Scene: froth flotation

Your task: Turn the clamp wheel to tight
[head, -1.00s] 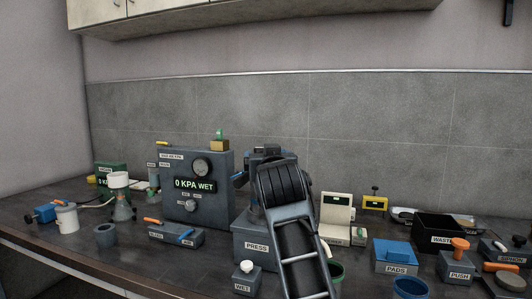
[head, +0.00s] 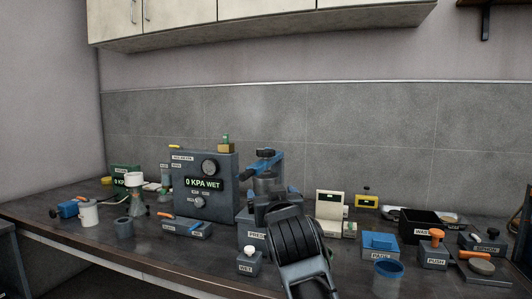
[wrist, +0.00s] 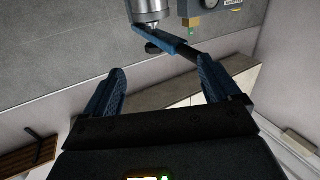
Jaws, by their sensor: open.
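The clamp wheel, a small black knob (head: 266,152), sits on top of a blue clamp frame (head: 279,164) above the grey press (head: 247,237). The wrist view looks upside down; there the wheel (wrist: 153,48) shows at the blue bar (wrist: 178,43), beside a metal cylinder (wrist: 150,10). My gripper (wrist: 160,66) is open and empty, its two blue fingers apart. The wheel lies beyond the fingertips, toward the left of the gap, with no contact visible.
A grey gauge box (head: 205,203) reading "0 KPA WET" stands close left of the press. A small WET block (head: 249,262) is in front. A cream device (head: 330,207), blue PADS box (head: 380,246) and black waste bin (head: 421,230) stand to the right.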

